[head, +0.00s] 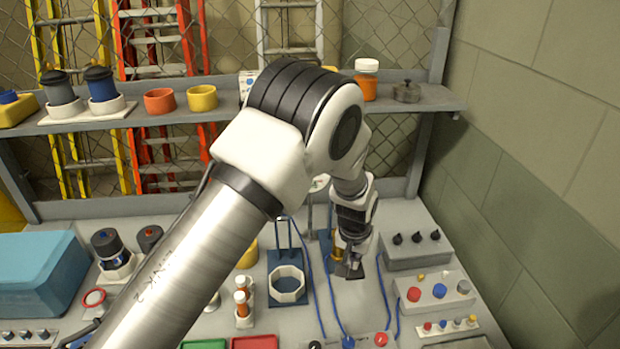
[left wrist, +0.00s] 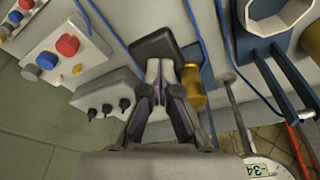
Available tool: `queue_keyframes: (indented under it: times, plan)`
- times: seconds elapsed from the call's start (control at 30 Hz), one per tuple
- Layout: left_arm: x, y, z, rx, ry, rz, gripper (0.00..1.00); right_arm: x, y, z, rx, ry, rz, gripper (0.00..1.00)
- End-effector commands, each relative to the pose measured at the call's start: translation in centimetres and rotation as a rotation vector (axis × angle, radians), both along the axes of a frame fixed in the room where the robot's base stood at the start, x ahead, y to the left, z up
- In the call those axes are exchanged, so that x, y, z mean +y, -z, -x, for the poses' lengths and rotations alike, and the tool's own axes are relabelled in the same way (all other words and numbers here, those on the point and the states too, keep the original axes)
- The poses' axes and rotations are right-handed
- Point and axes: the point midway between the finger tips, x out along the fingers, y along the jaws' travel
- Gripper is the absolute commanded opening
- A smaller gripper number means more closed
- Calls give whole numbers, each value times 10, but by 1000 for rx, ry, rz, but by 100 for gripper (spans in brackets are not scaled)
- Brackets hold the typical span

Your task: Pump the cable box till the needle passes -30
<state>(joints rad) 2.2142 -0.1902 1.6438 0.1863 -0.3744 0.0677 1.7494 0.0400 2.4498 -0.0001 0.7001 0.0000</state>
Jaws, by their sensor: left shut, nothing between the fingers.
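My left gripper (head: 348,268) is shut and empty, pointing down over the right middle of the bench in the head view. In the left wrist view its fingertips (left wrist: 166,66) come together at a black block (left wrist: 168,42); I cannot tell whether they touch it. A brass cylinder (left wrist: 193,88) stands beside the fingers, by a blue bracket. A round white gauge (left wrist: 262,168) is cut off at the lower edge, its display showing roughly -34. The gauge (head: 318,184) is mostly hidden behind my arm in the head view. Which part is the cable box is unclear. My right gripper is out of view.
A grey box with black knobs (head: 415,248) and a panel with coloured buttons (head: 440,292) stand to the right. A blue stand with a white octagonal ring (head: 287,285) is left of the gripper. Blue cables (head: 383,285) cross the bench. A shelf (head: 225,112) runs behind.

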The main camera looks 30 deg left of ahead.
Motion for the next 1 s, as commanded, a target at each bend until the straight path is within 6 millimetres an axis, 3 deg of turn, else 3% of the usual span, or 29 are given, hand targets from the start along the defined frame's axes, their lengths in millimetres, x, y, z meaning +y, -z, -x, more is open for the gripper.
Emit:
queue_keyframes:
  times: [0.03, 0.1, 0.47, 0.57, 1.0]
  plan:
    - [0, -16, 0, 1, 0, 0, 0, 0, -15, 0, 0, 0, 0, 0]
    - [0, -32, 0, 0, 0, 0, 0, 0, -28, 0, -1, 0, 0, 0]
    - [0, -101, 0, -1, 1, 0, 0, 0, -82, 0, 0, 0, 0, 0]
    - [0, -116, -1, -3, 1, 0, 0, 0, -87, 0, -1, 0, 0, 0]
    - [0, -119, 0, -2, 1, 0, 0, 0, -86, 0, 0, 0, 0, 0]
